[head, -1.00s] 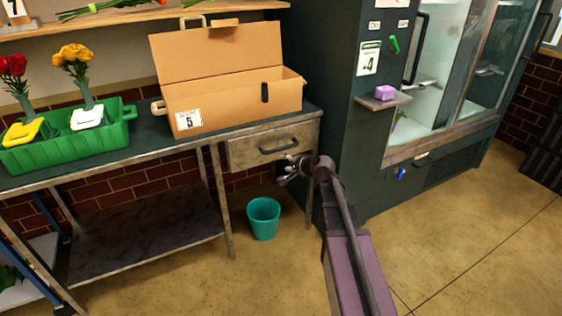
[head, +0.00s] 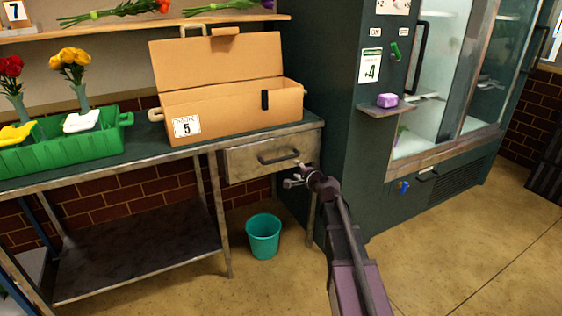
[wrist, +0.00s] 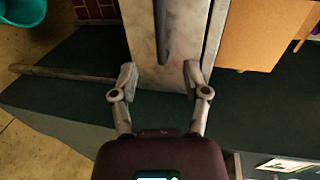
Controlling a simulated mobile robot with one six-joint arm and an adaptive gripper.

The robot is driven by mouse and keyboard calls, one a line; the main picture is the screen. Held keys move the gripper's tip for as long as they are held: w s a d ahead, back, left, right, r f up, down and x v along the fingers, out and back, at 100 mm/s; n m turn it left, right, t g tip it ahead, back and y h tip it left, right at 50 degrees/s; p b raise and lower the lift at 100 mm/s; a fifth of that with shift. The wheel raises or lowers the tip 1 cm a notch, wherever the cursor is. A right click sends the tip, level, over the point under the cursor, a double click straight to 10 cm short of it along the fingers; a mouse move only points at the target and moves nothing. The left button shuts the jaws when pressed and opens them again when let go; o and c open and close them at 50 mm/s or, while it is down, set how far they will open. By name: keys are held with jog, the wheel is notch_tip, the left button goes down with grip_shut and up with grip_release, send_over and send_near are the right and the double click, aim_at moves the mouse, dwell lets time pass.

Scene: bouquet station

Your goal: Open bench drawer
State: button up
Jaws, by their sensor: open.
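The bench drawer (head: 245,163) is under the right end of the bench top and looks shut. Its dark bar handle (head: 279,158) runs across the front. My gripper (head: 294,178) is just below and right of the handle, in front of the drawer's right end. In the wrist view my gripper (wrist: 160,77) is open, its two fingers apart and empty. The pale drawer front (wrist: 142,40) shows beyond and between the fingertips. The handle (wrist: 163,35) extends away from the gap, and its near end lies ahead of the fingertips. I cannot tell how far off the front the fingers are.
A cardboard box (head: 235,100) and a green tray (head: 65,150) with flower vases stand on the bench (head: 150,160). A teal bin (head: 263,237) stands on the floor below the drawer. A dark green cooler cabinet (head: 340,150) rises close on the right. Open floor lies in front.

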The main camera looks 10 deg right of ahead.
aim_at(282, 160)
jog(key=shift+w, duration=0.1)
jog(key=b+x, duration=0.2)
jog(key=x, duration=1.1)
jog(key=shift+w+a+b, duration=0.1)
jog(key=shift+w+b, duration=0.2)
jog(key=shift+b, duration=0.1)
grip_shut()
